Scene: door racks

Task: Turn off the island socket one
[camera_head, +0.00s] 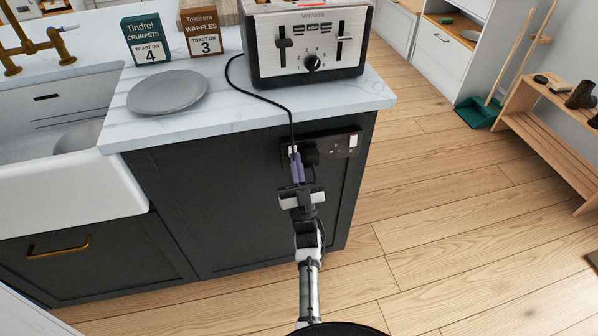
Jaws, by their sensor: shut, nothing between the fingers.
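The island socket (338,147) is a dark double plate on the dark side panel of the island, below the worktop edge. A black plug (311,155) sits in its left half, and a black cord runs from the toaster down toward it. A white rocker switch (353,141) shows at the right end of the plate. My gripper (295,153) has purple fingers, shut and empty, with the tips at the left end of the plate beside the plug. The fingers cover most of the left switch area, so its position and any contact cannot be told.
A toaster (305,45) stands on the worktop above the socket. A grey plate (167,92), a crumpets box (146,40) and a waffles box (202,30) are to its left. A white sink (65,185) is at left.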

